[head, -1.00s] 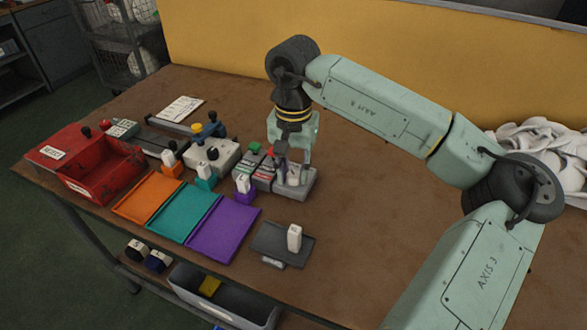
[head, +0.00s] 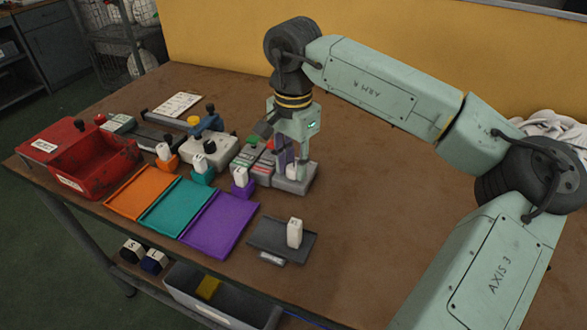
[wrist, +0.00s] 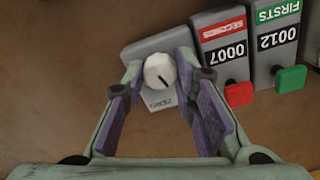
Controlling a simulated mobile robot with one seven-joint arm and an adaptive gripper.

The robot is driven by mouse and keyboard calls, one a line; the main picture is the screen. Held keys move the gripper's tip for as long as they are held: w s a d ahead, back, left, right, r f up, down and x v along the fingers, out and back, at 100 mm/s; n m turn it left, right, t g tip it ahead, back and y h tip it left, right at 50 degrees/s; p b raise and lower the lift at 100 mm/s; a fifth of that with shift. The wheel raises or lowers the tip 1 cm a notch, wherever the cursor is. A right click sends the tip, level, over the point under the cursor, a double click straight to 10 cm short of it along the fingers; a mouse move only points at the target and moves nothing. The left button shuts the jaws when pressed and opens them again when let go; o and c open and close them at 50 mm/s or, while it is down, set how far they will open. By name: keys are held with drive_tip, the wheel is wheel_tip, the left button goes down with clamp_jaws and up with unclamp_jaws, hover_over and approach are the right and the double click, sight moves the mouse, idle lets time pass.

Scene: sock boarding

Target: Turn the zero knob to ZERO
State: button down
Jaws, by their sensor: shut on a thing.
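The zero knob (wrist: 159,70) is a round white knob with a dark pointer line, on a grey box (wrist: 155,48) bearing an upside-down label that appears to read ZERO. In the wrist view the line points to the lower right, not straight at the label. My gripper (wrist: 160,72) is shut on the knob, with its purple-padded fingers on either side.
Close beside the box are a red SECONDS counter (wrist: 228,58) at 0007 and a green FIRSTS counter (wrist: 275,45) at 0012. Orange, teal and purple trays (head: 220,225) lie to the left. A dark stand (head: 270,238) holds a white block in front.

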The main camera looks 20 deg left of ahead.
sight(293, 167)
drive_tip(key=m+b, duration=0.2)
drive_tip(key=m, duration=0.4)
drive_tip(key=shift+b, duration=0.3)
drive_tip(key=m+b, duration=0.1)
drive_tip(key=m, duration=0.5)
drive_tip(key=shift+w, duration=0.1)
drive_tip(key=shift+m, duration=0.4)
drive_tip(key=c, duration=1.6)
unclamp_jaws()
drive_tip(key=shift+r, duration=0.15)
wheel_tip(293, 167, up, 12)
drive_tip(key=shift+f, duration=0.1)
